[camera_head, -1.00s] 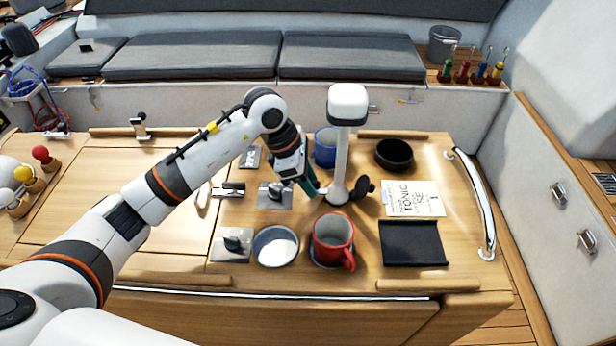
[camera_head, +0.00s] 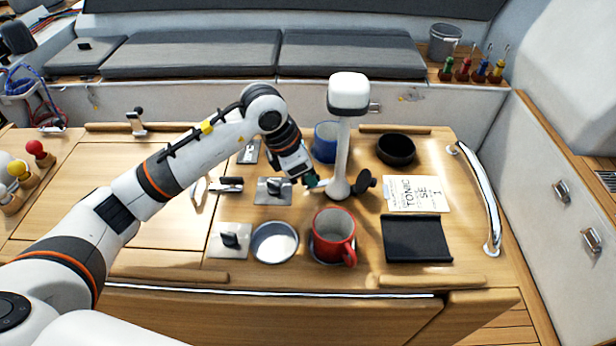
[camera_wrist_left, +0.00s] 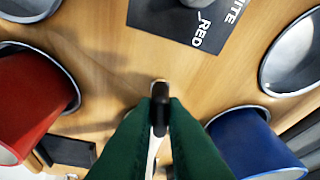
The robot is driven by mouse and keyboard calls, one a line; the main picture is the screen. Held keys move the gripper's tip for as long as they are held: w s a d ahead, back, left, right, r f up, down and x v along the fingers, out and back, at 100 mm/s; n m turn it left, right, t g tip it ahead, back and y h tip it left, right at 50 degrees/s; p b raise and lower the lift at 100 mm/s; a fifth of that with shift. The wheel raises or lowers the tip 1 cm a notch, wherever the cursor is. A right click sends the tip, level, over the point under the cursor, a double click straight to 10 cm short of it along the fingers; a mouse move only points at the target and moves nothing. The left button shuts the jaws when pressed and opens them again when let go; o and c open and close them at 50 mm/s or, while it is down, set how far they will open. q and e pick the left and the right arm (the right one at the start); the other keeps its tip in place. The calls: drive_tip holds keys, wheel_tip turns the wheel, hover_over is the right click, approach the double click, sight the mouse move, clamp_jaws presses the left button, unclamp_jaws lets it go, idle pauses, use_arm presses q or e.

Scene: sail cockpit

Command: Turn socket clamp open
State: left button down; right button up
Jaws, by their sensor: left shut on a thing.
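A white post lamp (camera_head: 342,140) stands upright on the table in a round socket base (camera_head: 338,187). A black round knob (camera_head: 364,182) sits at the right of the base. My left gripper (camera_head: 316,182) is at the left side of the base, low over the table. In the left wrist view its green fingers (camera_wrist_left: 160,105) are shut on a small dark lever (camera_wrist_left: 160,92), which I take for the clamp's lever. A pale stem shows below it between the fingers. The lever is mostly hidden in the head view. My right gripper is not in view.
A red mug (camera_head: 332,228) stands in front of the post and a blue mug (camera_head: 324,142) behind it. A switch plate (camera_head: 268,198) lies left of the gripper. A black bowl (camera_head: 396,149), a printed card (camera_head: 414,193) and a black tray (camera_head: 412,245) are to the right.

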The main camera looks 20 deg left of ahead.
use_arm(q)
drive_tip(key=n+t+b, duration=0.1)
drive_tip(key=n+b, duration=0.1)
drive_tip(key=n, duration=0.1)
drive_tip(key=shift+f+n+y, duration=0.1)
drive_tip(key=shift+n+y, duration=0.3)
drive_tip(key=n+t+y+b, duration=0.1)
drive_tip(key=n+b, duration=0.2)
drive_tip(key=shift+d+n, duration=0.15)
drive_tip(key=shift+n, duration=0.15)
drive_tip(key=n+y+b, duration=0.1)
drive_tip(key=n+b, duration=0.1)
drive_tip(key=n, duration=0.1)
drive_tip(key=shift+s+d+y, duration=0.1)
drive_tip(key=shift+y, duration=0.2)
drive_tip(key=shift+r+n+y+b, duration=0.2)
drive_tip(key=shift+n+y+b, duration=0.2)
drive_tip(key=shift+n+b, duration=0.65)
drive_tip(key=shift+n, duration=0.45)
drive_tip(key=c, duration=1.5)
unclamp_jaws()
